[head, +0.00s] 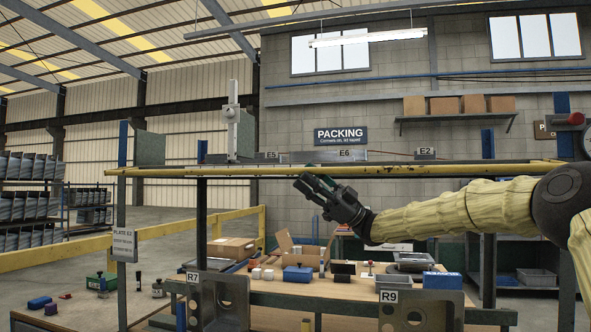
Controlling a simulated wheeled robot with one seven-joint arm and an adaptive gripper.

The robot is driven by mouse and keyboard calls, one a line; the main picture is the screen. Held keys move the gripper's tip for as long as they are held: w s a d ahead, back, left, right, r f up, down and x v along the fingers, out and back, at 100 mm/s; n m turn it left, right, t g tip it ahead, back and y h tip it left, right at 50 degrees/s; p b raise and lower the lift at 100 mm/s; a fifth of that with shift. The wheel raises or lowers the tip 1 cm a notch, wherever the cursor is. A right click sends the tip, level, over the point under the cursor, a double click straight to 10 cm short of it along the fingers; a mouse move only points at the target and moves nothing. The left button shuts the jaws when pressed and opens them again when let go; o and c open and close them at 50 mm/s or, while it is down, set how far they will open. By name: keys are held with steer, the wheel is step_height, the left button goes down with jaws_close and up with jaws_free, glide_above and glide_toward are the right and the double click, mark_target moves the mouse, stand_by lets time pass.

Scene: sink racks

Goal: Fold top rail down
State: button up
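A long yellow rail (230,171), which looks like the top rail, runs level across the view above the workbench, worn dark in places. Its left end is by the post with the plate sign, and its right end runs behind my arm. My gripper (308,184) is just under the rail's middle, pointing left. I cannot tell whether it touches the rail. Its dark fingers are close together and small here, so their opening is unclear. Nothing is visibly held.
The workbench (350,291) below holds open cardboard boxes (301,252), a blue box (297,273) and small items. Metal plates R7 (222,300) and R9 (415,312) stand at its front. A post with a sign (123,243) stands left. Floor beyond is partly open.

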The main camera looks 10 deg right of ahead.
steer(key=shift+v, duration=2.75)
